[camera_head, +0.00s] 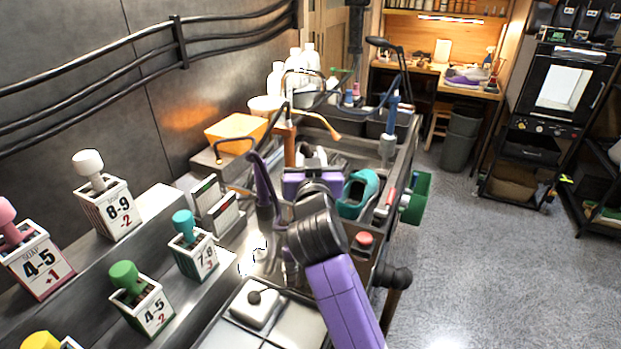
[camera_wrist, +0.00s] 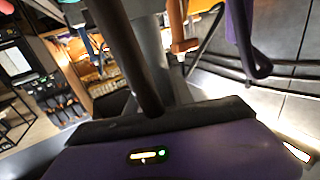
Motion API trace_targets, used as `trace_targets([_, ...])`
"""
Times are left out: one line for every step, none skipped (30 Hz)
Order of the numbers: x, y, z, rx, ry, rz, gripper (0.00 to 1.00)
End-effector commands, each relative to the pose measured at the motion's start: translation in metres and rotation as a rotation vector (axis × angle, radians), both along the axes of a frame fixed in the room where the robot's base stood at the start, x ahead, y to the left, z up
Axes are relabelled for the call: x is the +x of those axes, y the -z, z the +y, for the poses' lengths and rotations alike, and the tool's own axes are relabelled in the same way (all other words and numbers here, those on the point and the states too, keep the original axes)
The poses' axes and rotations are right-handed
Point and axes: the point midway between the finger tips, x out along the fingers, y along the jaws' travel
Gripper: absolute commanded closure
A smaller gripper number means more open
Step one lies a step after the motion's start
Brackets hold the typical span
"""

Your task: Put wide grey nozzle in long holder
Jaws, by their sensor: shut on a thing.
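My gripper (camera_head: 313,180) is over the metal sink bench, its purple body facing away from the head camera. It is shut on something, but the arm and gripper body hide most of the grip. In the wrist view a dark bar (camera_wrist: 128,55) and a thick grey upright piece (camera_wrist: 155,50) rise just beyond the purple body. I cannot tell which of these, if either, is the wide grey nozzle. A purple upright tool with a hooked top (camera_head: 262,180) stands left of my gripper. I cannot clearly pick out the long holder.
A teal shoe (camera_head: 359,192) lies right of my gripper. An orange upright tool (camera_head: 290,142) and a blue one (camera_head: 392,112) stand farther back. A red button (camera_head: 364,239) is near my arm. Labelled stamp boxes (camera_head: 106,208) line the left ledge.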

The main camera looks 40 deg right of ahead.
Motion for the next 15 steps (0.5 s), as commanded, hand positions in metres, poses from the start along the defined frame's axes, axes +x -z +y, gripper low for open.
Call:
trace_targets([0.0, 0.007, 0.0, 0.0, -0.001, 0.001, 1.0])
trace_targets([0.0, 0.009, 0.0, -0.001, 0.0, 0.001, 1.0])
trace_targets([0.0, 0.011, 0.0, -0.001, 0.001, 0.0, 1.0])
trace_targets([0.0, 0.013, 0.0, -0.001, 0.001, -0.001, 1.0])
trace_targets([0.0, 0.014, 0.0, -0.001, 0.001, -0.001, 1.0])
trace_targets([0.0, 0.018, 0.0, 0.0, 0.0, -0.001, 1.0])
trace_targets([0.0, 0.021, 0.0, 0.0, 0.0, 0.0, 1.0])
trace_targets([0.0, 0.026, 0.0, 0.0, 0.0, 0.003, 1.0])
trace_targets([0.0, 0.032, 0.0, -0.001, 0.0, 0.002, 1.0])
trace_targets([0.0, 0.037, 0.0, -0.002, 0.0, 0.003, 1.0])
trace_targets([0.0, 0.042, 0.0, 0.0, 0.001, 0.003, 1.0])
trace_targets([0.0, 0.047, 0.0, 0.0, 0.002, 0.003, 1.0])
trace_targets([0.0, 0.05, 0.0, 0.0, 0.001, 0.001, 1.0])
trace_targets([0.0, 0.052, 0.0, -0.001, 0.0, 0.001, 1.0])
trace_targets([0.0, 0.055, 0.0, -0.001, 0.0, -0.001, 1.0])
